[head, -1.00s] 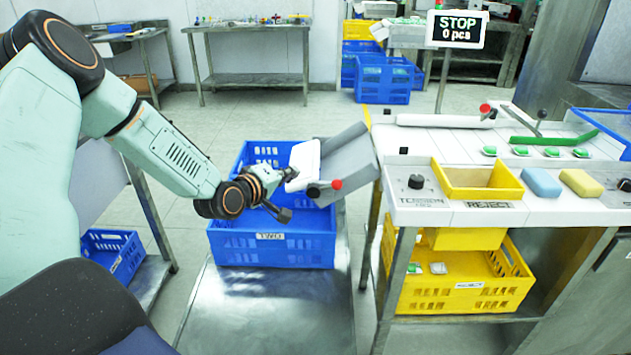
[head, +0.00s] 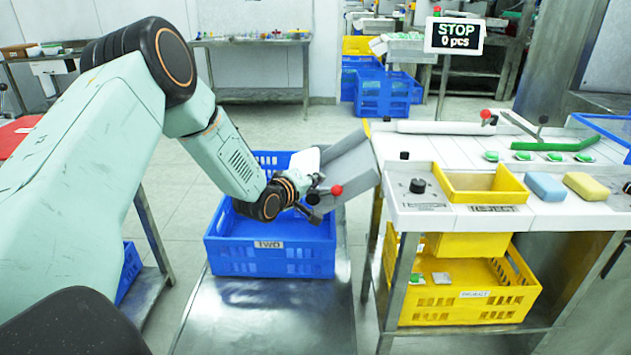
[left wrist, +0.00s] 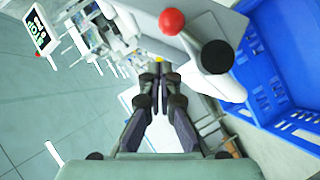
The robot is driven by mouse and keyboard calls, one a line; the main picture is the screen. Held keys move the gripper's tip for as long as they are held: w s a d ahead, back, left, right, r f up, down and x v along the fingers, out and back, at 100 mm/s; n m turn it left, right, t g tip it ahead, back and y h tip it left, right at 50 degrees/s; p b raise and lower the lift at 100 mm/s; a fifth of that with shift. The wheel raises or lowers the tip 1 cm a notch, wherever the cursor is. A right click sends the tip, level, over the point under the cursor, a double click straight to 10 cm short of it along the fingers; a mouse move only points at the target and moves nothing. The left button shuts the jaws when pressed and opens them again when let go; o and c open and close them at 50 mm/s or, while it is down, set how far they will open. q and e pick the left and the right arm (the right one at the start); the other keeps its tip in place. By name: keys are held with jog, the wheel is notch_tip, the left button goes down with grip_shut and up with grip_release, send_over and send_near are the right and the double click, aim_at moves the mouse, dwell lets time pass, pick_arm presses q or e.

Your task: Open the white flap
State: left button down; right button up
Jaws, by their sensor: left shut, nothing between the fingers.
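The white flap (head: 306,160) is at the lower left end of a grey chute (head: 354,163), above a blue crate. A red knob (head: 337,190) and a black knob sit beside it; in the left wrist view the red knob (left wrist: 171,21) and black knob (left wrist: 217,57) are close by. My left gripper (head: 314,207) is shut and empty, just below the flap in the head view. In the left wrist view its fingertips (left wrist: 160,76) are together, left of the white part (left wrist: 226,86). Contact with the flap cannot be told. My right gripper is not in view.
The blue crate (head: 270,260) stands on a metal platform (head: 262,315) below the chute. The white workbench (head: 445,215) with a yellow tray (head: 480,190) is on the right. A yellow crate (head: 462,309) sits beneath it. A display (head: 457,35) reads STOP, 0 pcs.

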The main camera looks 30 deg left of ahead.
pick_arm(q)
jog(key=shift+d, duration=0.1)
jog(key=shift+w+d+f+m+g+y+p, duration=0.35)
jog(key=shift+w+d+m+g+y+p, duration=0.15)
jog(key=shift+d+m+p, duration=0.35)
jog(key=shift+w+d+f+m+g+y+p, duration=0.4)
jog(key=shift+d+m+g+p, duration=0.2)
jog(key=shift+p, duration=0.3)
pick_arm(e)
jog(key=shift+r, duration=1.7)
pick_arm(q)
jog(key=shift+r, duration=0.15)
